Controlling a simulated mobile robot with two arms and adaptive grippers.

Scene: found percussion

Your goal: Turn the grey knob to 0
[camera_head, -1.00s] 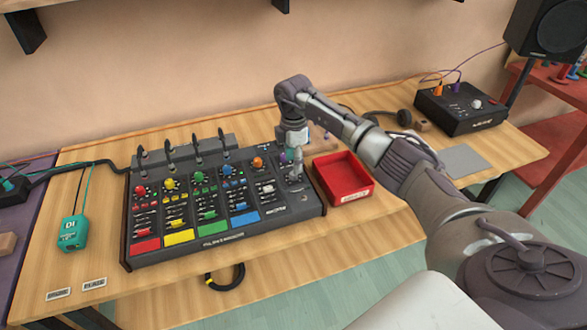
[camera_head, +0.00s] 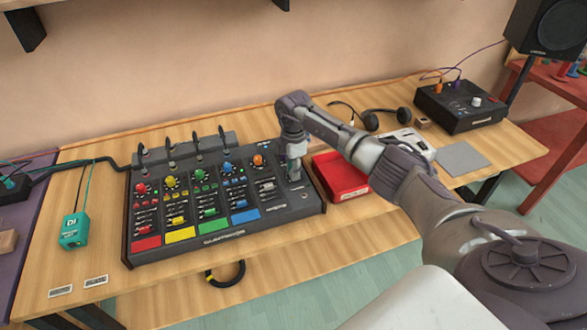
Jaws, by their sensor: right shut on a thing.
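The black mixer (camera_head: 225,239) lies on the wooden table, with coloured knobs, faders and pads. My right gripper (camera_head: 294,174) points down at the right end of its panel, fingers shut. It is shut on the grey knob there, which the fingers almost wholly hide. I cannot read the knob's pointer or its scale. An orange knob (camera_head: 258,160) and a pale fader cap (camera_head: 267,186) are left of the gripper. My left gripper is not in view.
A red tray (camera_head: 343,195) stands close right of the mixer, under my right forearm. Headphones (camera_head: 371,121), a white device (camera_head: 414,140) and a black box with a pale knob (camera_head: 459,121) are further right. A teal DI box (camera_head: 73,231) sits left.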

